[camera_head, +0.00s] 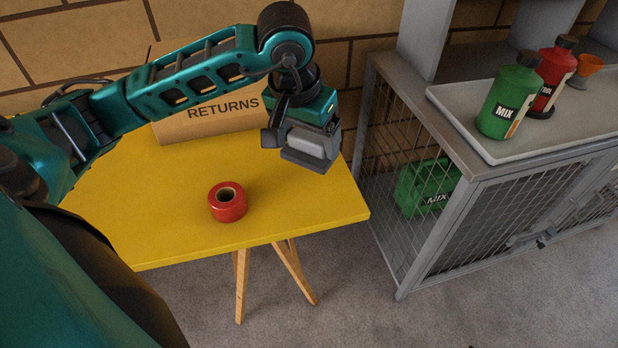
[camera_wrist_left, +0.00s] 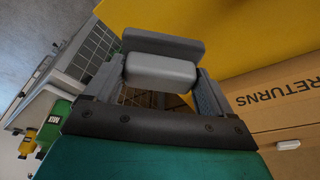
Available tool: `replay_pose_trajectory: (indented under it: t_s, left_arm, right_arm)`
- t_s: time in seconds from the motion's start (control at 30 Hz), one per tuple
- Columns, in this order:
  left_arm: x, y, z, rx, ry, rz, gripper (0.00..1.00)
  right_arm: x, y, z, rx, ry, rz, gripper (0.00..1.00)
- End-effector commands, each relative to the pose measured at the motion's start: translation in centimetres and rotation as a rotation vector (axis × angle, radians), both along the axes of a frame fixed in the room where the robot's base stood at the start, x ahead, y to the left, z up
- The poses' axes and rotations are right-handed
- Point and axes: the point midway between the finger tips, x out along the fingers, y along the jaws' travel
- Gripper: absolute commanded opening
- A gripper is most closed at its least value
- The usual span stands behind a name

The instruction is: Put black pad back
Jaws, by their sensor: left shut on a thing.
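The black pad (camera_head: 306,161) looks like a dark flat plate with a light grey rounded grip block above it. My left gripper (camera_head: 310,141) is shut on the grip block and holds the pad above the right part of the yellow table, apart from the tabletop as far as I can tell. In the left wrist view the pad's dark plate (camera_wrist_left: 163,44) shows beyond the light grey block, which sits between the two fingers of the left gripper (camera_wrist_left: 162,75). My right gripper is in neither view.
A cardboard box marked RETURNS (camera_head: 205,125) stands at the table's back. A red tape roll (camera_head: 228,207) sits on the yellow table (camera_head: 150,225). At right, a grey wire cage cabinet (camera_head: 440,150) holds a green can (camera_head: 425,185); its top tray (camera_head: 500,150) carries green and red bottles.

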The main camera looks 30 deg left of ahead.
Motion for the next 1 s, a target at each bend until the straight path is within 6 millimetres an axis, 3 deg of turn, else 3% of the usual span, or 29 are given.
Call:
replay_pose_trajectory:
  t_s: [0.03, 0.13, 0.43, 0.63, 1.0]
  left_arm:
    - [-0.1, 0.0, -1.7, 0.0, 0.006, 0.0, 0.55]
    - [-0.1, 0.0, -3.7, 0.0, 0.004, 0.0, 0.55]
    - [0.0, 0.0, -6.2, 0.0, 0.0, 0.001, 0.55]
    - [0.0, 0.0, -9.2, -0.001, 0.003, 0.001, 0.55]
    - [0.0, 0.0, -9.9, 0.0, -0.002, 0.0, 0.55]
  right_arm:
    - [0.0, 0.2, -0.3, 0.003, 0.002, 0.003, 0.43]
    - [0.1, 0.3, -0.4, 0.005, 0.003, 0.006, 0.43]
    - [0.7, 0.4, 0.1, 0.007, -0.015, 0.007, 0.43]
    - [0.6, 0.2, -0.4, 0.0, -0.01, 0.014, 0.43]
    - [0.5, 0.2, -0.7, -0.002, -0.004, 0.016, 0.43]
